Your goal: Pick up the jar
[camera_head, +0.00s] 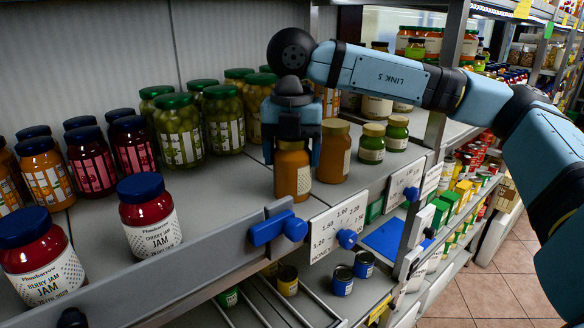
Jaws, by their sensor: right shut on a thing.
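A jar (292,177) with amber-orange contents stands upright near the front edge of the shelf (225,187). My right gripper (291,150) comes down over it from above and is shut on it, with dark fingers on both sides of its top. The jar's lid is mostly hidden by the gripper. The jar appears to be at shelf level; I cannot tell whether its base touches the shelf. My left gripper is not in view.
A similar orange jar (333,152) stands close behind on the right. Green-lidded jars (179,131) stand behind left. Red jam jars (149,216) stand at front left. A grey front rail (190,262) with blue clips and price cards edges the shelf.

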